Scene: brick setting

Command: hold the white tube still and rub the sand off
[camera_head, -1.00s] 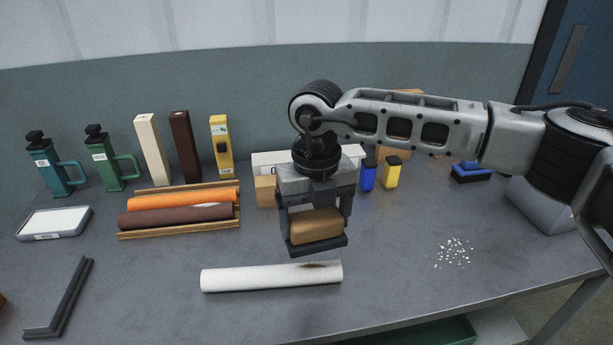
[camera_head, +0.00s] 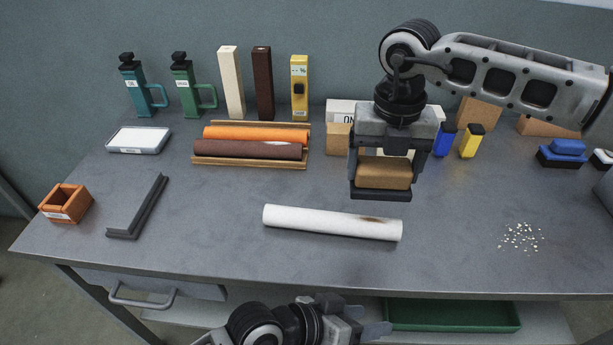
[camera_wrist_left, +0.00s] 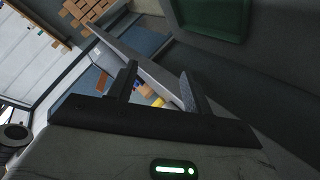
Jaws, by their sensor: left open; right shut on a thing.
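The white tube (camera_head: 315,221) lies on the grey table near its front edge, tilted slightly down to the right. A brown sandy patch (camera_head: 378,219) marks its upper side near the right end. My right gripper (camera_head: 382,180) is shut on a tan block with a dark underside (camera_head: 384,172). It holds the block above and behind the tube's right part, apart from it. My left gripper (camera_head: 358,316) is open and empty, low in front of the table edge. Its two fingers (camera_wrist_left: 160,88) stand apart in the left wrist view, where I cannot make out the tube.
An orange roll (camera_head: 255,133) and a brown roll (camera_head: 248,149) lie in a wooden rack. A dark angle piece (camera_head: 137,207) and an orange box (camera_head: 66,203) are at left. Pale crumbs (camera_head: 520,237) lie at right. A green tray (camera_head: 450,314) sits below the table.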

